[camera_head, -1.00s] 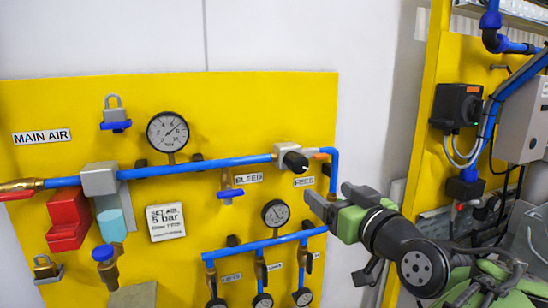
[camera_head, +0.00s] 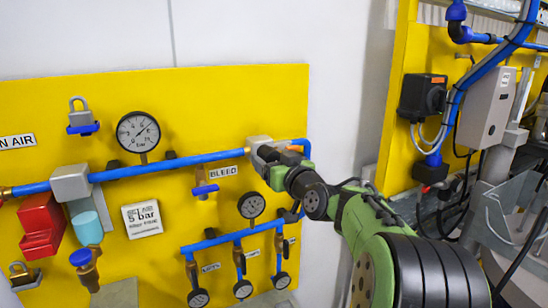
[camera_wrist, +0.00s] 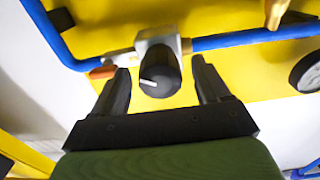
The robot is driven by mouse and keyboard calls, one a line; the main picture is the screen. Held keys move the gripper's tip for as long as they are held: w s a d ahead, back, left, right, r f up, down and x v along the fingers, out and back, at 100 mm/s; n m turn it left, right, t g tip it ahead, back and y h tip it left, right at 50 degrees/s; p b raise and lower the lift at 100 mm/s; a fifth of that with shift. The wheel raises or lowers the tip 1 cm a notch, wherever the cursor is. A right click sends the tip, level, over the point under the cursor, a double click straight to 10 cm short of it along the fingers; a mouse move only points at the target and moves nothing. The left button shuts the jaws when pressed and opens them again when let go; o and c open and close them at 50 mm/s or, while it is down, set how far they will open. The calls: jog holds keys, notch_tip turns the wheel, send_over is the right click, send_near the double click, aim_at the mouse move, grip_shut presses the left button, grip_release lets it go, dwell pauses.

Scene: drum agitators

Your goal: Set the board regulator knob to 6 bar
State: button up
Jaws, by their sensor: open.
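The regulator knob (camera_wrist: 158,75) is round and black, with a white mark pointing left in the wrist view. It sits on a silver block (camera_wrist: 158,40), whose edge also shows in the head view (camera_head: 257,142). My gripper (camera_wrist: 161,68) is open, with one finger on each side of the knob and a visible gap on both sides. In the head view my gripper (camera_head: 266,160) is at the block and hides the knob. The large round gauge (camera_head: 138,132) on the board has its needle pointing up and right.
Blue pipe (camera_head: 180,162) runs to the block. An orange lever (camera_head: 297,142) is right beside it. The BLEED valve (camera_head: 205,190) and a smaller gauge (camera_head: 251,205) are close on the left and below. White wall is clear to the right of the yellow board (camera_head: 60,110).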

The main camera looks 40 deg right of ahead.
jog(key=c, duration=1)
jog(key=shift+f+m, duration=0.1)
jog(key=shift+m, duration=0.3)
jog(key=m, duration=1.1)
jog(key=shift+a+p, duration=0.1)
jog(key=shift+p, duration=0.2)
jog(key=o, duration=1)
